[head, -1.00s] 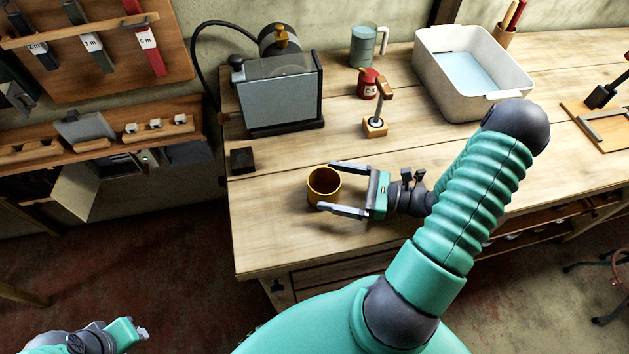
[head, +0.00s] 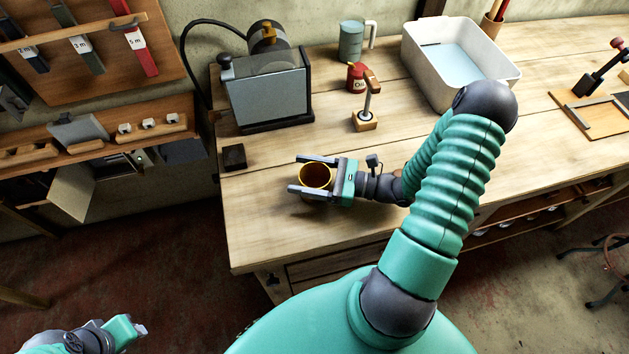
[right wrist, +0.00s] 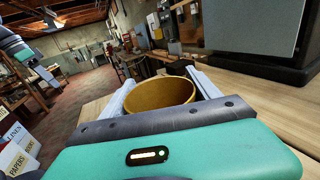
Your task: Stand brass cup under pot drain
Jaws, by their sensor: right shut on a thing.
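The brass cup (head: 316,176) is upright near the left end of the wooden workbench (head: 350,218), its open mouth up. My right gripper (head: 297,174) is shut on it, one finger along each side. In the right wrist view the cup (right wrist: 160,92) sits between the two fingers, close to the palm. I cannot tell whether its base touches the bench. My left gripper (head: 138,328) is low at the left, away from the bench, and too small to read. I cannot make out a pot drain for certain.
Behind the cup stands a grey boxy machine (head: 268,95) with a wheel on top. A small dark block (head: 234,157) lies left of the cup. A wooden-based stand (head: 365,120), red oil can (head: 356,78), grey-green mug (head: 351,42) and white tub (head: 433,75) stand farther back.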

